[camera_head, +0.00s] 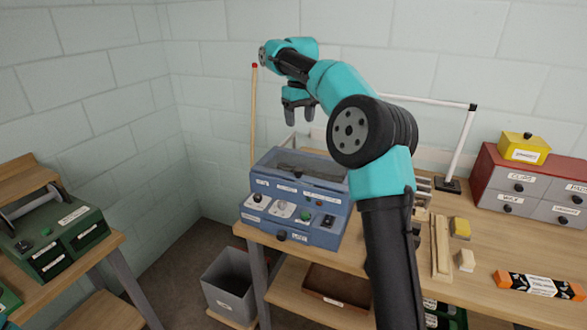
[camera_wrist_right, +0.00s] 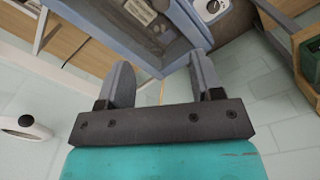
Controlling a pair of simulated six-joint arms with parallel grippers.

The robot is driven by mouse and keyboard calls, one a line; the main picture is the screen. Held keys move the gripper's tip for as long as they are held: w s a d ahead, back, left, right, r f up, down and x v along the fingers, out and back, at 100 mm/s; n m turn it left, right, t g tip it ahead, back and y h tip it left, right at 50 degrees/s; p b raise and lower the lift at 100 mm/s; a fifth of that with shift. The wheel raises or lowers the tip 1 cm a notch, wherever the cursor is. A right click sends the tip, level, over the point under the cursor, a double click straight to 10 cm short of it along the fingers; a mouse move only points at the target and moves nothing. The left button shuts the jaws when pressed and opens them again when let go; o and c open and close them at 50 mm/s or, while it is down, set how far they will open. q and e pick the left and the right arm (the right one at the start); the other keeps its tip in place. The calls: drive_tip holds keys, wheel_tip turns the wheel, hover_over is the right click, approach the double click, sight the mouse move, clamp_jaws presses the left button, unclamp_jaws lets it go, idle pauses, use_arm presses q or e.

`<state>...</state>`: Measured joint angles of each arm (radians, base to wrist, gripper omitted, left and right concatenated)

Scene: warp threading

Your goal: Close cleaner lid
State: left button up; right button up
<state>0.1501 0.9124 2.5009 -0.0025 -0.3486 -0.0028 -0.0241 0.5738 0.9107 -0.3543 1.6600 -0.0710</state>
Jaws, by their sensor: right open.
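The cleaner (camera_head: 328,212) is a blue box with knobs, labels and a black switch on its front, standing at the left end of the wooden bench. Its blue-framed lid (camera_head: 305,168) has a dark see-through panel and lies over the top; I cannot tell if it is fully down. In the right wrist view the blue frame (camera_wrist_right: 178,67) is just beyond the fingertips. My right gripper (camera_head: 298,112) is open and empty, fingers pointing down, above and behind the cleaner. It also shows in the wrist view (camera_wrist_right: 163,78). My left gripper is not in view.
A red-tipped wooden rod (camera_head: 253,110) stands upright beside the cleaner. A grey bin (camera_head: 218,290) is below the bench's left end. A green machine (camera_head: 58,240) stands on the left table.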

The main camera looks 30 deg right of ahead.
sight(299, 169)
drive_tip(key=shift+f, duration=0.1)
wheel_tip(299, 169, down, 17)
drive_tip(key=shift+f, duration=0.2)
idle(0.7)
drive_tip(key=shift+a, duration=0.1)
clamp_jaws()
idle(0.4)
